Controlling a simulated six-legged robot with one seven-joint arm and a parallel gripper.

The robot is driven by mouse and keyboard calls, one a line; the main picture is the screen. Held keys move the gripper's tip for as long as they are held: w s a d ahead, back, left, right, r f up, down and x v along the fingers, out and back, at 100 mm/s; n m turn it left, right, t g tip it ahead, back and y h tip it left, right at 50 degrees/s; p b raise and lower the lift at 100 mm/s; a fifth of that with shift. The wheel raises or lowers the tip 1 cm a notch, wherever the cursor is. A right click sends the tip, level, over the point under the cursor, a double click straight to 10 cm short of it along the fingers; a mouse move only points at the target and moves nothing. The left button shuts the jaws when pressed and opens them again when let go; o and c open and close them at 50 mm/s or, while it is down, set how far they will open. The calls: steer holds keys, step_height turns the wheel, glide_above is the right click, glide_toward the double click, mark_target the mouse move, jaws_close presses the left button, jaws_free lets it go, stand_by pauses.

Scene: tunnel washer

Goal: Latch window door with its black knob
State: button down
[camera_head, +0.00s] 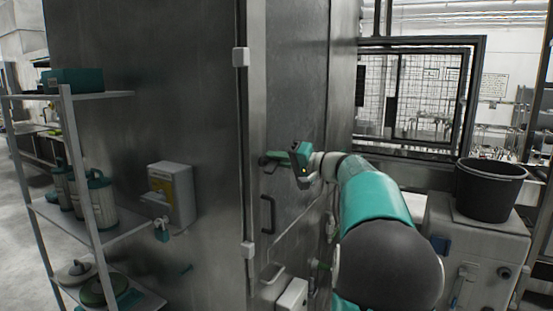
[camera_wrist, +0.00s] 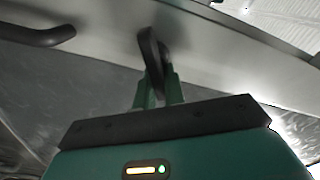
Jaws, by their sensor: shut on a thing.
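The window door (camera_head: 297,90) is a tall grey panel with a pale metal frame strip, left of my arm in the head view. It looks closed or nearly so. In the wrist view its frame (camera_wrist: 105,45) crosses the top. The black knob (camera_wrist: 150,48) is a dark, flattened piece on that frame. My gripper (camera_wrist: 160,88) is shut on the knob, its two green fingers on either side of its lower part. In the head view my gripper (camera_head: 266,159) reaches the frame strip from the right; the knob is too small to make out there.
A black bar handle (camera_head: 267,214) sits below my gripper; a dark handle (camera_wrist: 38,34) also shows in the wrist view. A shelf rack (camera_head: 75,140) stands left. A black bucket (camera_head: 490,190) rests on a grey cabinet at right. A black-framed window (camera_head: 420,95) is behind.

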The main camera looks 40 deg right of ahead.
steer(key=m, duration=0.3)
steer(key=f+m, duration=0.1)
steer(key=m, duration=0.1)
steer(key=shift+d+m, duration=0.1)
steer(key=shift+m, duration=0.3)
stand_by(0.4)
steer(key=c, duration=1.5)
jaws_free()
steer(key=v, duration=1.3)
steer(key=shift+s+r, duration=0.1)
steer(key=shift+s, duration=0.3)
